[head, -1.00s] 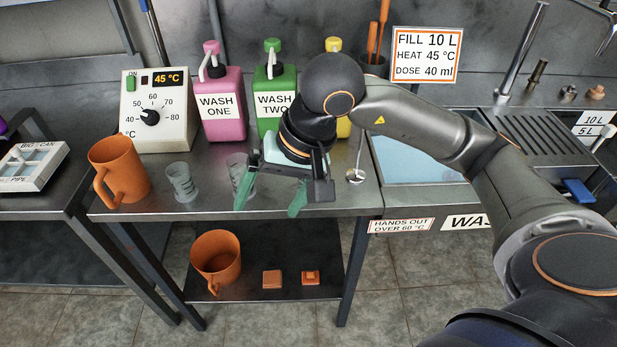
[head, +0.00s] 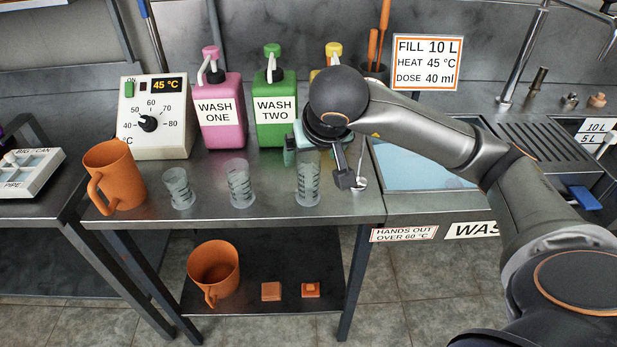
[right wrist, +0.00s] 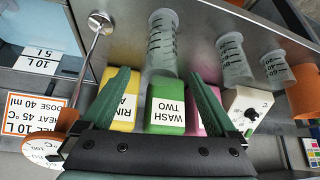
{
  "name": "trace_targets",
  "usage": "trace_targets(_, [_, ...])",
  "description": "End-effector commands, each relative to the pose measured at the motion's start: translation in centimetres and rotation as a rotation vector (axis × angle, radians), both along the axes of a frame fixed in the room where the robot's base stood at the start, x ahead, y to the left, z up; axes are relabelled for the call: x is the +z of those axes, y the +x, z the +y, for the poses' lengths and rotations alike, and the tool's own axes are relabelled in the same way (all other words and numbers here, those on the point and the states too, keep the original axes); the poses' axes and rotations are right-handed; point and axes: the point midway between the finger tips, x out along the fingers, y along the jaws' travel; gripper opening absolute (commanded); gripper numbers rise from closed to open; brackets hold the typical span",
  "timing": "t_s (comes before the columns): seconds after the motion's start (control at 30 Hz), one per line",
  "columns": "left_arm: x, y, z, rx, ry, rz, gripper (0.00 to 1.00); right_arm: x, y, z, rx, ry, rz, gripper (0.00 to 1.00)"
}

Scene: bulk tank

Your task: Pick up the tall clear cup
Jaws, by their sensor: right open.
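The tall clear cup (head: 308,187) stands upright at the right end of a row of three clear cups on the steel bench. It also shows in the right wrist view (right wrist: 162,45), beyond the gap between my fingertips. My right gripper (head: 312,154) is just behind and above this cup in the head view, partly hidden by its own wrist. In the right wrist view its green fingers (right wrist: 163,80) are spread apart with nothing held between them. My left gripper is in neither view.
A middle clear cup (head: 240,184) and a short clear cup (head: 179,188) stand to the left, then an orange jug (head: 118,178). Pink (head: 220,120) and green (head: 273,125) pump bottles stand behind. A ladle (head: 360,182) stands close on the right.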

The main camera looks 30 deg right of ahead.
Motion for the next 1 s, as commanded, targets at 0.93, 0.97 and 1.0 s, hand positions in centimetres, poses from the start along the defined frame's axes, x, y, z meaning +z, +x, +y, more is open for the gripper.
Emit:
trace_targets(0.93, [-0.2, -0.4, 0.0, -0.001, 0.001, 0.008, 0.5, -3.7, 2.3, -0.7, 0.001, 0.001, 0.002, 0.52])
trace_targets(0.97, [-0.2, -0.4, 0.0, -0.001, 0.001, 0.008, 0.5, -3.7, 2.3, -0.7, 0.001, 0.001, 0.002, 0.49])
trace_targets(1.0, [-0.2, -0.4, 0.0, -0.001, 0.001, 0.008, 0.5, -3.7, 2.3, -0.7, 0.001, 0.001, 0.002, 0.44])
